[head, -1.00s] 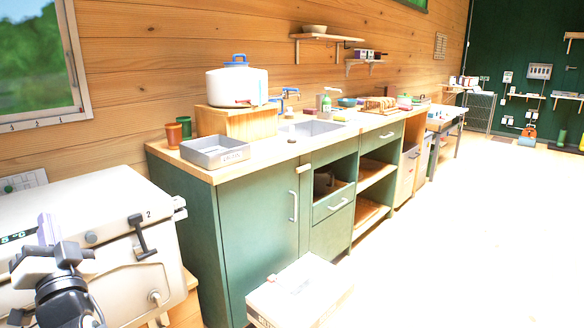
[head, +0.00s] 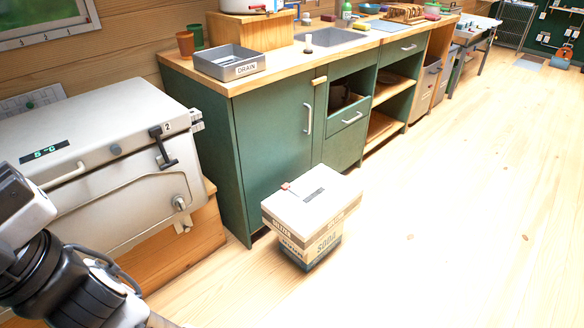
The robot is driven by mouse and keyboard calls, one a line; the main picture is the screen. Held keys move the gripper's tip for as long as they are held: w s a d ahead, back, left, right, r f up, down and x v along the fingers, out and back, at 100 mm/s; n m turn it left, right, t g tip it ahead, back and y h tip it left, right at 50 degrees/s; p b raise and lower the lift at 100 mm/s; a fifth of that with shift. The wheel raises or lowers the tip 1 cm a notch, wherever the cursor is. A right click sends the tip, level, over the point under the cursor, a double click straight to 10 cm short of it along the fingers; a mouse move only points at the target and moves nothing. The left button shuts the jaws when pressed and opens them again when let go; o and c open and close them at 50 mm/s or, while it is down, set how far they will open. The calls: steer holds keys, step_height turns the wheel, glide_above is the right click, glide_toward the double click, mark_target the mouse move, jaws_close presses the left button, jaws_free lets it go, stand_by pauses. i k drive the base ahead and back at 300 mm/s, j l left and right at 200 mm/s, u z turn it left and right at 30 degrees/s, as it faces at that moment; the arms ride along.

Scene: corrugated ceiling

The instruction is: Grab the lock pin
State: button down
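I cannot single out a lock pin for certain. A pale metal chest (head: 90,150) stands at the left, lid down, with a small green display. A dark lever latch (head: 162,147) sits at its right front corner beside the number 2. Below it is a round metal fitting (head: 180,203) with a small piece hanging under it; whether this is a pin is too small to tell. My arm shows close up at the lower left, in front of the chest; its fingertips are not visible.
A box marked soda (head: 310,215) stands on the floor right of the chest. A green counter (head: 270,130) runs along the wall, with a drain tray (head: 229,62) on top and an open compartment. The wooden floor (head: 440,220) at the right is clear.

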mark_target(286, 187)
steer(key=i+j+z, duration=0.3)
steer(key=i+j, duration=0.3)
steer(key=i, duration=0.4)
steer(key=i+j+z, duration=0.3)
steer(key=i+j, duration=0.55)
steer(key=i, duration=0.05)
